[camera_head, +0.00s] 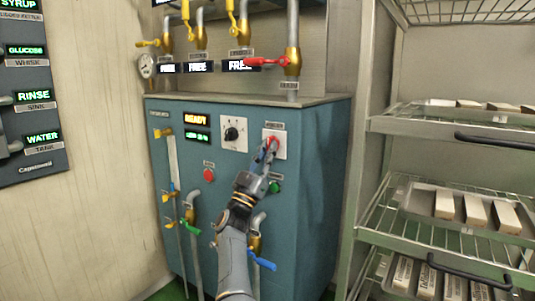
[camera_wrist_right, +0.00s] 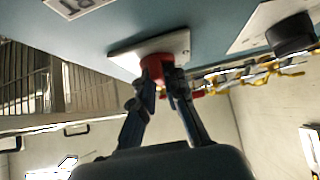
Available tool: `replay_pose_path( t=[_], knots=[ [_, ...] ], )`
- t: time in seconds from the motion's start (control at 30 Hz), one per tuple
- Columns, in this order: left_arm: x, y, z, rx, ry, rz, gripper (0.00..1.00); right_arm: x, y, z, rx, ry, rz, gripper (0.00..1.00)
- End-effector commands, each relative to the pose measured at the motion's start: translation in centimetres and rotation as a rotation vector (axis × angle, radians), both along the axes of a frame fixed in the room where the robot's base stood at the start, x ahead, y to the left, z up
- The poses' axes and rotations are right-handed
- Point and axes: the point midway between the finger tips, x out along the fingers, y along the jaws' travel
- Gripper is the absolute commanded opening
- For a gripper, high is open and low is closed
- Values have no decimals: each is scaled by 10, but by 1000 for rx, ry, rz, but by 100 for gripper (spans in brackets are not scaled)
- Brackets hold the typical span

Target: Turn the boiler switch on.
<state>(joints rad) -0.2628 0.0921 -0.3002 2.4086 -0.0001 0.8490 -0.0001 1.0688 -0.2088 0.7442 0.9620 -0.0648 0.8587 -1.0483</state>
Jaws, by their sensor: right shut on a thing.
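The boiler is a blue-teal cabinet (camera_head: 320,180) in the middle of the head view. A red switch knob on a white square plate (camera_head: 281,151) sits at the upper right of its front. My right gripper (camera_head: 270,146) reaches up to this knob and covers much of it. In the right wrist view the right gripper (camera_wrist_right: 164,80) is shut on the red switch knob (camera_wrist_right: 155,66), below the white plate (camera_wrist_right: 178,43). The knob's exact angle is hard to tell. My left gripper is in neither view.
Left of the switch is a black dial (camera_head: 232,134) on a white plate. Displays read READY (camera_head: 196,119). A red button (camera_head: 208,175), a green button (camera_head: 275,187) and several valves are nearby. A wire rack (camera_head: 440,125) with trays stands right; a label panel (camera_head: 30,90) hangs left.

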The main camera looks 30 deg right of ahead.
Motion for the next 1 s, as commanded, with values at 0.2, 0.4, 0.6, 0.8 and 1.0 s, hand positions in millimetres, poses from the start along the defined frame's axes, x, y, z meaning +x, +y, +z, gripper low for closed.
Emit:
replay_pose_path(
  t=[0.2, 0.4, 0.6, 0.8, 1.0],
  knots=[
    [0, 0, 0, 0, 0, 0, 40, 0, 0, 0, 3, -2, 3, 0],
    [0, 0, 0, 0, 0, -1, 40, 0, 0, 0, 2, -2, 2, 34],
    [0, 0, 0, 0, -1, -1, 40, 0, 0, 0, 1, -1, 1, 35],
    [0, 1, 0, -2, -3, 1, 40, -1, 5, -6, 1, 2, 3, 35],
    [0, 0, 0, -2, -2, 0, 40, -9, 27, -29, 2, 2, 4, 35]
  ],
)
